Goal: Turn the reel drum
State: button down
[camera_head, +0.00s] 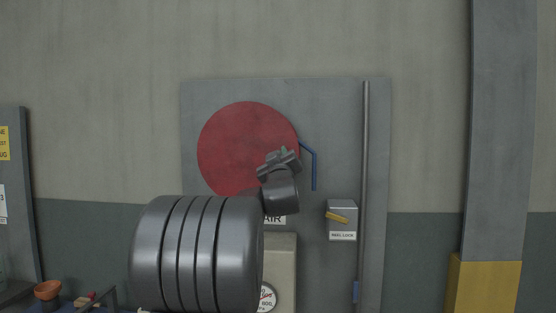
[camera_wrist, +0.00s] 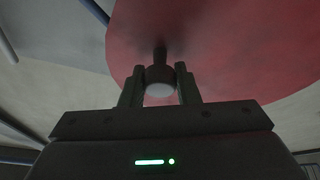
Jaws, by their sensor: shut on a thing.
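The reel drum (camera_head: 235,140) shows as a large red disc on a grey wall panel. In the wrist view the red drum face (camera_wrist: 225,50) fills the upper right. My gripper (camera_head: 279,158) is at the drum's lower right edge in the head view. In the wrist view my gripper (camera_wrist: 160,88) has its two fingers on either side of a dark, round knob (camera_wrist: 160,72) with a pale end, on a short stem from the drum face. The fingers are shut on this knob. My arm hides the drum's lower edge in the head view.
A blue hose (camera_head: 314,165) hangs beside the drum. A vertical pipe (camera_head: 365,180) runs down the panel. A gauge (camera_head: 267,297) is below, partly hidden by my arm.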

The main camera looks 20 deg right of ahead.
jog(key=shift+r, duration=0.2)
jog(key=c, duration=1.1)
grip_release()
jog(key=shift+f, duration=0.1)
jog(key=b+v, duration=0.4)
jog(key=v, duration=1)
jog(key=shift+w+d, duration=0.1)
jog(key=shift+w, duration=0.05)
jog(key=p+x, duration=0.4)
jog(key=x, duration=0.9)
jog(key=shift+w, duration=0.35)
jog(key=shift+s, duration=0.1)
